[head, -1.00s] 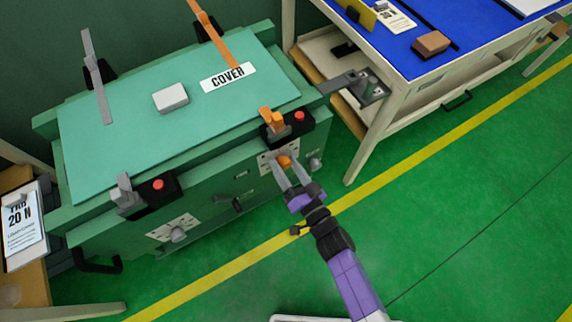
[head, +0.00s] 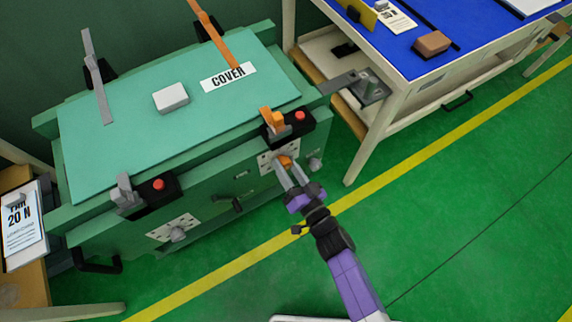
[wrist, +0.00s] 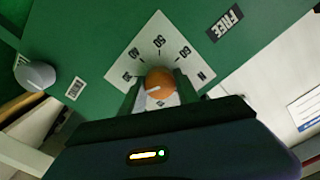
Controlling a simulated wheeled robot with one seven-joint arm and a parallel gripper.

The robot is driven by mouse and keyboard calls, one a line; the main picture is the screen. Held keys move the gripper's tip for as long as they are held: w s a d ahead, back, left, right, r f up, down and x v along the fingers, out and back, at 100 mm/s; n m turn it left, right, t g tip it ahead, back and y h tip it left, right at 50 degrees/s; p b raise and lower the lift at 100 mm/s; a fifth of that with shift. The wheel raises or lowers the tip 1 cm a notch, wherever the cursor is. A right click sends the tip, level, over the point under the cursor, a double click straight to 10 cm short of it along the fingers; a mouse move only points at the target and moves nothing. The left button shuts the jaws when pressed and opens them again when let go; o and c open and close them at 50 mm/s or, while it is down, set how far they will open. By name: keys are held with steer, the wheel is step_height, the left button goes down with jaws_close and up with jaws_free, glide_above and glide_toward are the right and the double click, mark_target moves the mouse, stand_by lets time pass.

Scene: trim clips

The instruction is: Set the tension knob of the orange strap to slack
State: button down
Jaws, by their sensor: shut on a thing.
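The orange strap (head: 218,38) hangs at the back of the green box, with its orange clip (head: 272,121) at the front edge. Its orange tension knob (head: 286,161) is on the front face below that clip, partly hidden by my fingers. In the wrist view the round orange knob (wrist: 160,83) sits on a white dial plate (wrist: 157,47) with numbers and an N. A pale pointer mark on the knob points left and slightly down in that picture. My gripper (head: 283,170) is shut on the knob, one finger on each side, as the wrist view (wrist: 158,92) shows.
A grey strap (head: 97,80), grey clip (head: 126,190) and grey knob (head: 178,235) are on the box's left side. Red buttons sit beside both clips. A grey block (head: 171,97) lies on the lid. A blue-topped bench (head: 400,60) stands right; the floor in front is clear.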

steer(key=n+b, duration=0.1)
steer(key=n, duration=0.5)
steer(key=n+b, duration=0.1)
steer(key=n, duration=0.4)
steer(key=shift+f+b, duration=0.1)
steer(key=shift+b, duration=0.3)
steer(key=n+b, duration=0.1)
steer(key=n, duration=0.4)
steer(key=shift+n+b, duration=0.35)
steer(key=shift+n, duration=0.05)
steer(key=n+b, duration=0.2)
steer(key=n, duration=0.4)
steer(key=c, duration=0.9)
jaws_free()
steer(key=v, duration=0.8)
steer(key=shift+p, duration=0.4)
